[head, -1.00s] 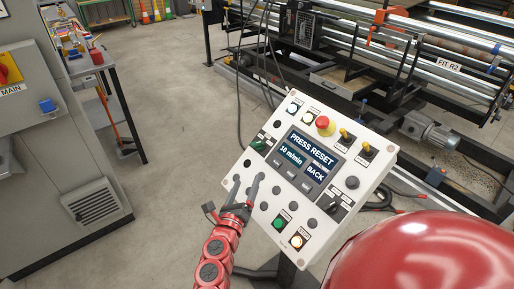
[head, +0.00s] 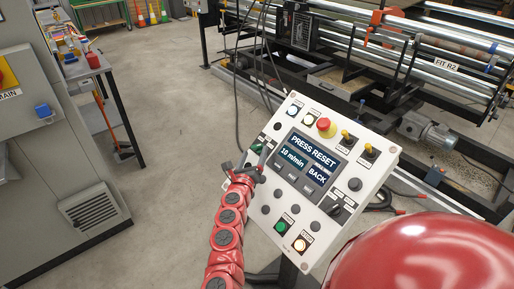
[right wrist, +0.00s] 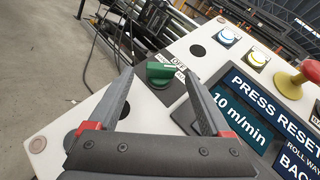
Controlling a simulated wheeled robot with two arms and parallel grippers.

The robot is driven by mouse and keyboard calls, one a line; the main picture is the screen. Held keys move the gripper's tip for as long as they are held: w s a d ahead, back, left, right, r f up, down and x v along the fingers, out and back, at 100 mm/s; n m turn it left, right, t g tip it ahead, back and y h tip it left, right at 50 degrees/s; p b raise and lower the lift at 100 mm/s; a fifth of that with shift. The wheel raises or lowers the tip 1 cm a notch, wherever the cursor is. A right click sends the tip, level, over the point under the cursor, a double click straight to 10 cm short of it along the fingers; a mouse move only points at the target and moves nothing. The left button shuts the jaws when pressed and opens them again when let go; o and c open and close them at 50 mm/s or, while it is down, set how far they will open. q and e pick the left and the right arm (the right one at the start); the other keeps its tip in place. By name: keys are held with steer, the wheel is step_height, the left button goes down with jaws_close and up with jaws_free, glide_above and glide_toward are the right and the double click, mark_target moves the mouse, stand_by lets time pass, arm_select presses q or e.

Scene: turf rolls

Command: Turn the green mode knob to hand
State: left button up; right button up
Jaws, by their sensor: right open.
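The green mode knob (right wrist: 160,73) is on the left part of the white control panel (head: 325,125). In the right wrist view its grip bar lies roughly crosswise, with a partly hidden label beside it. In the head view the knob (head: 256,147) is partly hidden by my gripper. My right gripper (right wrist: 159,76) is open, and its two dark fingers show on either side of the knob with gaps; I cannot tell how far above the panel they are. In the head view the right gripper (head: 248,158) is at the panel's left edge. My left gripper is not in view.
The panel's screen (head: 309,160) reads PRESS RESET. A red mushroom button (head: 326,126), yellow-tipped toggles and several other buttons surround it. A grey cabinet (head: 50,140) stands at left, roller machinery (head: 400,70) behind. Open floor lies between cabinet and panel.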

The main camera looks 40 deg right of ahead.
mark_target(256, 148)
steer(key=shift+x, duration=2.1)
